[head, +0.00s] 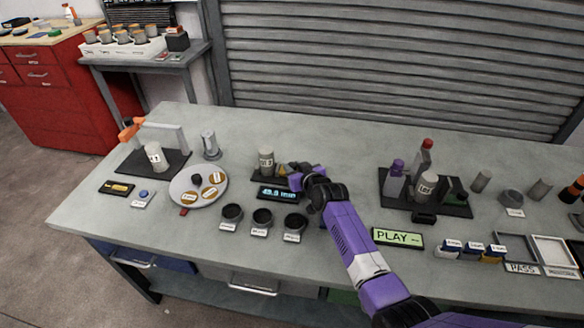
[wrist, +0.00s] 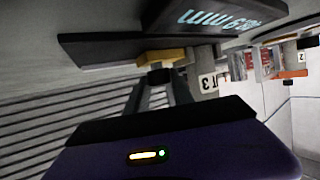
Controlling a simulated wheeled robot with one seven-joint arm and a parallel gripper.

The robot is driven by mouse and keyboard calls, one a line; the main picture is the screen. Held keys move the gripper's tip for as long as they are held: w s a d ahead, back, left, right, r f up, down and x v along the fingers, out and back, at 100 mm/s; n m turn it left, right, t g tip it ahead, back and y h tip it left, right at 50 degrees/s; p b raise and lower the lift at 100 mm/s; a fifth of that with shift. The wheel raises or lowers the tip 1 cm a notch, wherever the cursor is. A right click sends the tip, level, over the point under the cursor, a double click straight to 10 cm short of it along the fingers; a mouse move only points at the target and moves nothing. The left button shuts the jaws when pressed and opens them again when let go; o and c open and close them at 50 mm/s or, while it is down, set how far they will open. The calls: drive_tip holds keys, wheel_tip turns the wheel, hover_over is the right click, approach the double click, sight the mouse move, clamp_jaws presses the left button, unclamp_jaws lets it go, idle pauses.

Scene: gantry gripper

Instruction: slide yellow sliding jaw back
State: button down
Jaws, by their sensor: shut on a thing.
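The yellow sliding jaw (head: 283,171) shows as a small patch in the head view, beside a grey labelled cylinder (head: 266,160) on a dark base. In the wrist view, which is upside down, the yellow jaw (wrist: 162,57) is just beyond my fingertips, with a dark knob on it. My gripper (head: 293,171) reaches the jaw from the right, and its fingers (wrist: 158,80) are shut on the jaw's dark knob. The exact contact is partly hidden. A lit display (head: 278,193) on a black block stands in front of the jaw.
Three dark cups (head: 262,218) stand at the bench's front. A round tray (head: 222,190) with labelled discs lies to the left. A black rack (head: 455,208) with bottles and a green PLAY panel (head: 398,238) are to the right. Bare bench (head: 330,155) lies behind my gripper.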

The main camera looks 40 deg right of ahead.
drive_tip(key=shift+s+d+b, duration=0.35)
drive_tip(key=shift+s+d, duration=0.8)
drive_tip(key=shift+s, duration=0.2)
drive_tip(key=c, duration=1.1)
unclamp_jaws()
drive_tip(key=shift+s, duration=0.1)
drive_tip(key=shift+s+a, duration=0.15)
drive_tip(key=shift+s, duration=0.1)
drive_tip(key=v, duration=0.6)
drive_tip(key=shift+s+r, duration=0.1)
drive_tip(key=shift+s+a+r, duration=0.15)
drive_tip(key=shift+s+r, duration=0.1)
drive_tip(key=shift+s, duration=0.15)
